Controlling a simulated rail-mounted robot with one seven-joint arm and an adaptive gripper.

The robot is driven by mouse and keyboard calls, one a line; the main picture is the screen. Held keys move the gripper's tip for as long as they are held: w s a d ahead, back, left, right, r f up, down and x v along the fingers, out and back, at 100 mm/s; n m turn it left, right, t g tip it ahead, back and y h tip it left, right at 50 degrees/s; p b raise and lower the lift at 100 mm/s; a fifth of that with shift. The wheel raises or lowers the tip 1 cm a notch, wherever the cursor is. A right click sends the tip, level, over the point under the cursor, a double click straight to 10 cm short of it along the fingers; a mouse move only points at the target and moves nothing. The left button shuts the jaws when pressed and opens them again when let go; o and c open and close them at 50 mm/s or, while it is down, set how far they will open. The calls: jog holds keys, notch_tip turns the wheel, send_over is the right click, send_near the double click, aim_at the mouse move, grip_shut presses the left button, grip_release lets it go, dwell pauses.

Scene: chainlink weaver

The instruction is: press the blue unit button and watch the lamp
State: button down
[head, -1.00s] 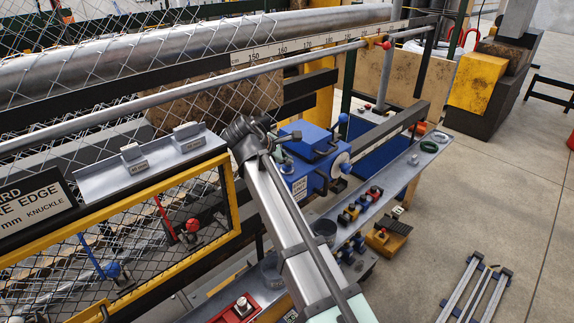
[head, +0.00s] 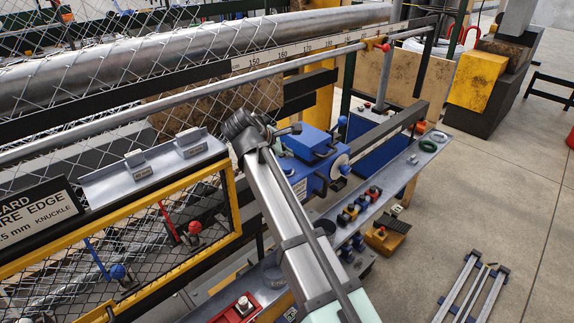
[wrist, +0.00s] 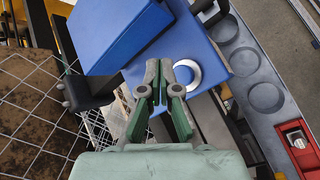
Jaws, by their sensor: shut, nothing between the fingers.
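The blue unit (head: 305,172) stands beside the rail in the middle of the head view, with a pale round disc (head: 339,167) on its right side. In the wrist view its blue housing (wrist: 122,36) fills the upper middle. A white ring with a blue-grey centre (wrist: 187,75) sits on the blue surface, just right of my fingertips. I cannot tell whether this ring is the button. My gripper (wrist: 159,68) is shut and empty, over the unit. I cannot tell whether it touches. In the head view, my arm's end hides part of the unit. I cannot identify the lamp.
A grey shelf (head: 400,172) with several small red, blue and yellow parts runs along the right of the unit. Chain-link mesh (head: 225,95) and a steel tube (head: 120,120) lie to the left. The floor (head: 490,190) at right is mostly open.

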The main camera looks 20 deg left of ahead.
aim_at(286, 168)
jog(key=shift+r+p, duration=0.95)
jog(key=shift+r, duration=0.75)
